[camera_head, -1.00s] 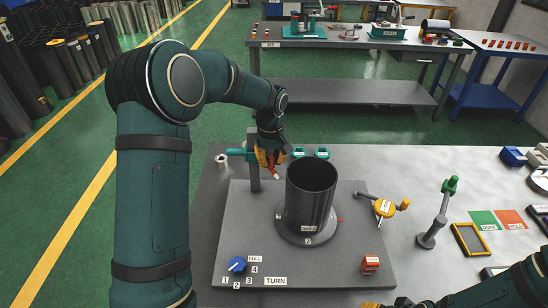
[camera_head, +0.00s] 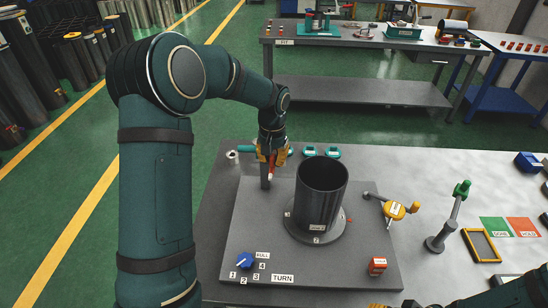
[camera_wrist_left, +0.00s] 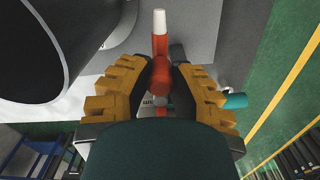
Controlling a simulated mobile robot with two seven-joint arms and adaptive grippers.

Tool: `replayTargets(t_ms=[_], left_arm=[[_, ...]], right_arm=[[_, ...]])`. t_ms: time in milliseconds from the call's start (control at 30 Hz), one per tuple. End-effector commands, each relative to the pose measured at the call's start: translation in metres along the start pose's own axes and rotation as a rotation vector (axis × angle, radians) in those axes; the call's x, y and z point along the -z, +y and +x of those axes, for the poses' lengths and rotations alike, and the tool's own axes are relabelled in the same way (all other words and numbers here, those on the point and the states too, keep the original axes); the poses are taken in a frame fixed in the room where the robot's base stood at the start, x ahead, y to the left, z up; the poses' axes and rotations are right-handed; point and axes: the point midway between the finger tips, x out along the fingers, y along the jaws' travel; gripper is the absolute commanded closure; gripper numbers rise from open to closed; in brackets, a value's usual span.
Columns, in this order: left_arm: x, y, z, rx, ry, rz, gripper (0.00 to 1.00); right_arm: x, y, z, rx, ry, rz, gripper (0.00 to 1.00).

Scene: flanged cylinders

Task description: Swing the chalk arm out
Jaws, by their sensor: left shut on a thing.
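The chalk arm (camera_head: 271,170) is a short red piece with a white tip beside a dark post (camera_head: 265,180) at the back left of the grey plate. In the left wrist view the chalk arm (camera_wrist_left: 160,45) is orange-red, its white tip pointing away from the gripper. My left gripper (camera_head: 272,156) is shut on it; its yellow-padded fingers (camera_wrist_left: 160,88) lie on both sides of the red knob. The dark open cylinder (camera_head: 321,188) stands on its flange right of the chalk arm, apart from the tip. My right gripper (camera_head: 388,306) barely shows at the bottom edge.
A green-topped lever (camera_head: 452,215) stands to the right. Teal parts (camera_head: 309,151) lie behind the cylinder.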

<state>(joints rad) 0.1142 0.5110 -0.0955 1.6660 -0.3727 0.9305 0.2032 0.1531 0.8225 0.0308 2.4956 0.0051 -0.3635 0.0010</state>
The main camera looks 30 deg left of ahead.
Motion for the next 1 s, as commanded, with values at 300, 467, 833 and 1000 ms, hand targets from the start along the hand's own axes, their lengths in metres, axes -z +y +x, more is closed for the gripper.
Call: replayTargets(t_ms=[300, 467, 833, 1000], left_arm=[[0.0, -0.001, 0.0, 0.001, 0.0, 0.008, 1.0], [0.0, -0.001, 0.0, 0.001, 0.0, 0.007, 0.64], [0.0, -0.001, -0.001, 0.0, 0.0, 0.007, 0.45], [0.001, -0.001, -0.015, 0.0, 0.003, 0.007, 0.45]], right_arm=[[0.0, 0.0, 0.0, 0.0, 0.0, 0.0, 0.53], [0.0, 0.0, 0.0, 0.0, 0.0, 0.0, 0.53], [0.0, 0.0, 0.0, 0.0, 0.0, 0.0, 0.53], [0.0, 0.0, 0.0, 0.0, 0.0, 0.0, 0.53]])
